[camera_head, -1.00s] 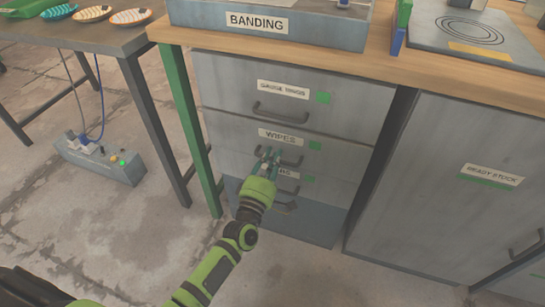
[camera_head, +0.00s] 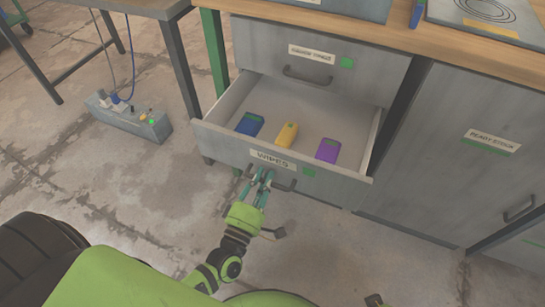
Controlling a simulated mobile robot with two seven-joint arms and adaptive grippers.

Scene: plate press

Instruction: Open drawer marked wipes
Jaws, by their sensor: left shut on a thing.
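The drawer marked wipes (camera_head: 335,188) is pulled out of the grey cabinet, and its inside shows. A blue pack (camera_head: 250,124), a yellow pack (camera_head: 287,135) and a purple pack (camera_head: 327,151) lie apart on its floor. My left gripper (camera_head: 262,178) is at the drawer's front, below the label, shut on the dark bar handle (camera_head: 284,187). The fingers hide part of the handle. My right gripper does not show.
The gauge rings drawer (camera_head: 340,66) above is shut. A ready stock door (camera_head: 460,150) stands to the right. Concrete floor is clear in front of the cabinet.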

